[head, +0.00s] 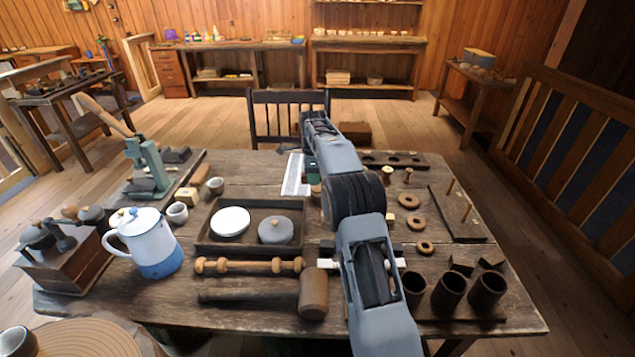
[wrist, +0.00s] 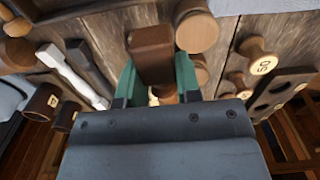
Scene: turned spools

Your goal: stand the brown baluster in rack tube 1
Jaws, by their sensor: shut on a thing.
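My gripper (wrist: 157,82) shows in the wrist view with its green fingers shut on the brown baluster (wrist: 152,48). The baluster's square brown end faces the camera, and much of its length is hidden behind that end. In the head view my arm hides the baluster and most of the gripper. Three dark, open-topped rack tubes stand at the table's front right: a left one (head: 413,288), a middle one (head: 449,292) and a right one (head: 487,291). I cannot read which is tube 1. Two tubes also show at the left of the wrist view (wrist: 43,101). The held baluster is apart from them.
A light wooden baluster (head: 248,265) and a mallet (head: 312,297) lie left of my arm. A white baluster (wrist: 72,76) lies beside a dark one. Wooden rings (head: 416,222), a pegged board (head: 451,205) and a holed rack (head: 430,163) are at right. A tray (head: 205,243) holds lidded things.

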